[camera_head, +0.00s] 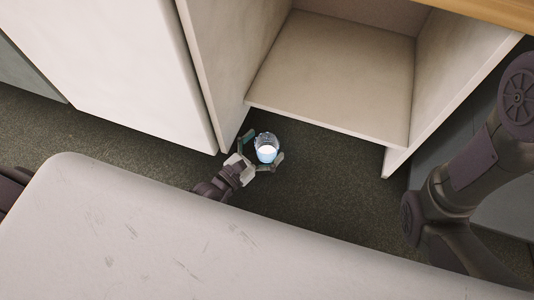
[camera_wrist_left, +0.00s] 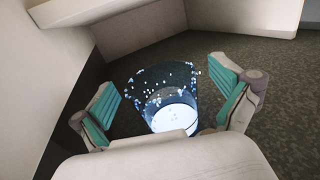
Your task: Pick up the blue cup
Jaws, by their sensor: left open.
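The blue cup (camera_head: 266,148) is translucent with a pale bottom and light speckles. In the head view it shows at the centre, in front of the open shelf. My left gripper (camera_head: 262,147) is open around it, one finger on each side. In the left wrist view the cup (camera_wrist_left: 165,98) stands between the two green-padded fingers of the gripper (camera_wrist_left: 168,108). Gaps show between the cup and both pads. The lower near part of the cup is hidden behind the gripper's body. My right gripper is not in view; only my right arm shows at the right.
An open shelf unit (camera_head: 335,75) stands behind the cup, its lower board edge close by. A white cabinet panel (camera_head: 110,60) is at the left. A pale worn surface (camera_head: 200,240) spans the foreground. Dark carpet (camera_head: 320,185) lies free to the right of the cup.

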